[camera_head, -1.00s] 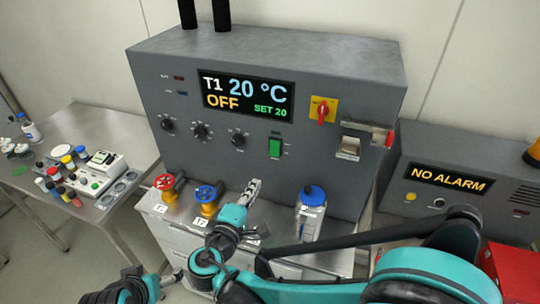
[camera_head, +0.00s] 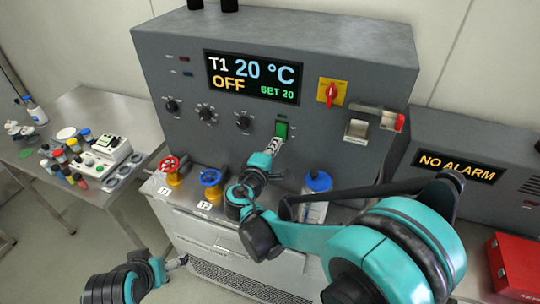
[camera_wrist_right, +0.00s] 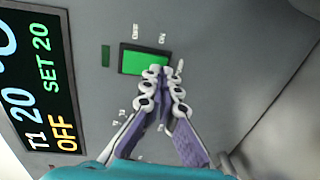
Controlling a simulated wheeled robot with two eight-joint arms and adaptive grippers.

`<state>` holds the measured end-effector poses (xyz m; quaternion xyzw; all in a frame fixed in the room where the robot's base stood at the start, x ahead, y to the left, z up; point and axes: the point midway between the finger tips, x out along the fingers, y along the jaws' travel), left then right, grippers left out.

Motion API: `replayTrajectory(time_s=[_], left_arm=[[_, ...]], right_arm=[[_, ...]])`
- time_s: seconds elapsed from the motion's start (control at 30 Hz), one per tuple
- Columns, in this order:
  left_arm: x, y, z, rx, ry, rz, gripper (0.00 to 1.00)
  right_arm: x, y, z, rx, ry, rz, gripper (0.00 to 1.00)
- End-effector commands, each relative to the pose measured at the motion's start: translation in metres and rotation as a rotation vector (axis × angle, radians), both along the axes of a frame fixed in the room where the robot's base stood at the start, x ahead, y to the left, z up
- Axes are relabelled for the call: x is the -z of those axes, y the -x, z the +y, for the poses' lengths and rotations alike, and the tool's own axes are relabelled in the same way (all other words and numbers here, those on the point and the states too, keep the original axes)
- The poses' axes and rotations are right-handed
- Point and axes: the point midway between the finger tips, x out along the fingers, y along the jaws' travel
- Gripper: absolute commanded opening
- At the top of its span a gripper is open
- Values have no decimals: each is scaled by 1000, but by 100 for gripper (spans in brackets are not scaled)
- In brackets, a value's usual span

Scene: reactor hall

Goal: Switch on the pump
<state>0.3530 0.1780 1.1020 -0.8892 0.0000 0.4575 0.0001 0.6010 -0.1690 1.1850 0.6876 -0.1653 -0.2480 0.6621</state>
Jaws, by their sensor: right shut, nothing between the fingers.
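The grey reactor panel (camera_head: 330,55) has a display (camera_head: 253,77) reading T1 20 °C, OFF, SET 20. A green rocker switch (camera_head: 281,129) sits below and right of the display. It also shows in the right wrist view (camera_wrist_right: 144,61) as a green rectangle in a dark frame. My right gripper (camera_head: 274,145) is shut and empty, with its fingertips at the lower edge of the switch; in the right wrist view the fingertips (camera_wrist_right: 163,72) overlap that edge. I cannot tell whether they touch it. My left gripper (camera_head: 178,262) is low at the bottom left, away from the panel; its jaws are unclear.
A yellow-red rotary switch (camera_head: 331,92) and several black knobs (camera_head: 205,112) are on the panel. Red (camera_head: 170,167) and blue (camera_head: 210,180) valves and a blue-capped bottle (camera_head: 316,196) stand below. An alarm box (camera_head: 457,165) reads NO ALARM. The left bench (camera_head: 80,120) holds small items.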

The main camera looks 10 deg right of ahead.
Motion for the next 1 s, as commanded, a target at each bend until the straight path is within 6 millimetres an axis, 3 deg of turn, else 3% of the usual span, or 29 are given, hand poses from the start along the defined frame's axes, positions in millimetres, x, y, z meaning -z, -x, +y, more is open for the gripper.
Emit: replayTrajectory(time_s=[0.63, 1.0], left_arm=[[9, 0, 0, 0, 0, 0, 89], [9, 0, 0, 0, 0, 0, 89]], right_arm=[[7, -16, -12, 1, 0, 0, 0], [6, -15, -11, 0, 0, 0, 0]])
